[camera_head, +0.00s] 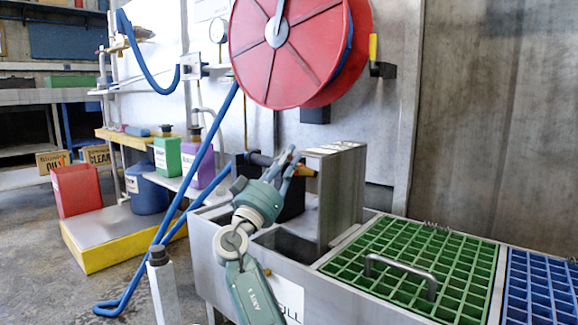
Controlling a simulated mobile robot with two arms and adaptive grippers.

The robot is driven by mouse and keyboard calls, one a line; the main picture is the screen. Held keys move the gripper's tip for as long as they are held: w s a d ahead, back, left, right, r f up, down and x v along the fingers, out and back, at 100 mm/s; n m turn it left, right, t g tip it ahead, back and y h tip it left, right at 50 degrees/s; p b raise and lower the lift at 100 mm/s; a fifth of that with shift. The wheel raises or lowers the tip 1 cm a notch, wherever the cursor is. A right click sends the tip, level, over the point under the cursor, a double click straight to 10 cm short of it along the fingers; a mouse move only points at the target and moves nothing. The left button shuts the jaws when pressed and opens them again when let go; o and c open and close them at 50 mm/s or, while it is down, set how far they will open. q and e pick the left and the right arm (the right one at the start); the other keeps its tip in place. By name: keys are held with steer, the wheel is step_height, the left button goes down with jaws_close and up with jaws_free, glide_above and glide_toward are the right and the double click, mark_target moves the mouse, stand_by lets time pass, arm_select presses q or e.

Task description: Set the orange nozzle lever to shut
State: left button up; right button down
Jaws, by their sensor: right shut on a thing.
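My right gripper (289,160) is at the dark nozzle (261,159) above the left end of the steel trough. Its fingers point up and away from me and are shut on a small part there. The orange lever (305,171) shows only as a small orange piece just right of the fingers. The rest of it is hidden behind the fingers, so its exact angle cannot be told. My left gripper is not in view.
A red hose reel (257,68) hangs above, with a blue hose (203,163) running down to the floor. The steel trough (262,274) has a green grate (395,250) and a blue grate (540,290). An upright steel box (341,195) stands close right of my gripper.

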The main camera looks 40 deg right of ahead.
steer(key=shift+w+f, duration=0.15)
steer(key=shift+f, duration=0.1)
steer(key=c, duration=1.8)
jaws_free()
steer(key=shift+o, duration=1.1)
steer(key=shift+w+a, duration=0.15)
steer(key=shift+w, duration=0.05)
steer(key=shift+s+a, duration=0.1)
steer(key=shift+a, duration=0.05)
steer(key=s+a, duration=0.2)
steer(key=a, duration=0.5)
steer(key=s+a+f, duration=0.1)
steer(key=a, duration=0.5)
steer(key=shift+s+a+f, duration=0.3)
steer(key=shift+s+a, duration=0.05)
steer(key=shift+s, duration=0.05)
